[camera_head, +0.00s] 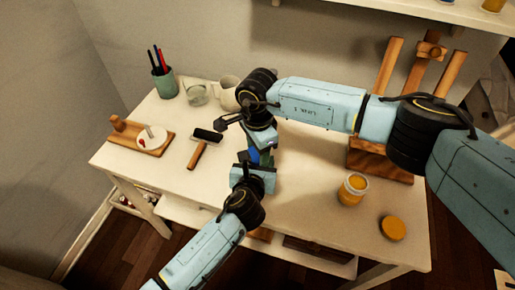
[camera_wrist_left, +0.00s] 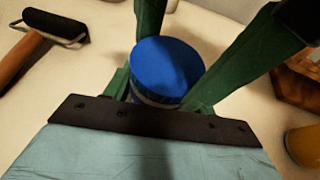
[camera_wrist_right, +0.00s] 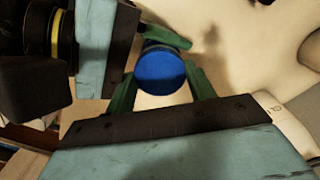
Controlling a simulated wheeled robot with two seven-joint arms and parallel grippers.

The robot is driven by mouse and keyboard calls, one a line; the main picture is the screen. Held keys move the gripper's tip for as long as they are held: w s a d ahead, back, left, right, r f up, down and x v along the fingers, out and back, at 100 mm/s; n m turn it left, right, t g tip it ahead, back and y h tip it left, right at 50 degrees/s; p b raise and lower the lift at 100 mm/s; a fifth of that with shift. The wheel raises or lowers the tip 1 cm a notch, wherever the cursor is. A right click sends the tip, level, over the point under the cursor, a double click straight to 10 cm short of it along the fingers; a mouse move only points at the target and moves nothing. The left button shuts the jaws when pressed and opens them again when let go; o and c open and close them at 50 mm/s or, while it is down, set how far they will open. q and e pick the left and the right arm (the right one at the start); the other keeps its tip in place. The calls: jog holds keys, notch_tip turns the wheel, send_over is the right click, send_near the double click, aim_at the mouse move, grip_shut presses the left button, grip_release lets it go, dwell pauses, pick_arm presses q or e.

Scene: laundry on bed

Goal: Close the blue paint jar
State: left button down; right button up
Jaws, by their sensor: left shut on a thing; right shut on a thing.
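The blue paint jar (camera_head: 253,156) stands near the table's middle, mostly hidden between my two grippers in the head view. Its round blue lid (camera_wrist_left: 168,66) sits on top in the left wrist view, with a greyish band of the jar (camera_wrist_left: 152,100) below it. The lid also shows in the right wrist view (camera_wrist_right: 160,72). My left gripper (camera_head: 256,168) is shut on the jar from the near side. My right gripper (camera_head: 262,146) is shut at the lid from the far side. Whether the lid is fully seated cannot be told.
An open yellow jar (camera_head: 352,189) and its yellow lid (camera_head: 393,228) are on the right. A brush roller (camera_head: 204,143), a wooden board (camera_head: 139,137), a pencil cup (camera_head: 165,84) and a mug (camera_head: 229,93) are on the left. A wooden easel (camera_head: 380,160) stands behind.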

jog(key=shift+w+a+r, duration=0.1)
jog(key=shift+a+r, duration=0.1)
jog(key=shift+a, duration=0.05)
jog(key=o, duration=1.1)
jog(key=shift+s+f, duration=0.15)
jog(key=shift+s, duration=0.05)
jog(key=shift+r, duration=2.35)
jog(key=shift+w+d, duration=0.1)
jog(key=shift+c, duration=0.5)
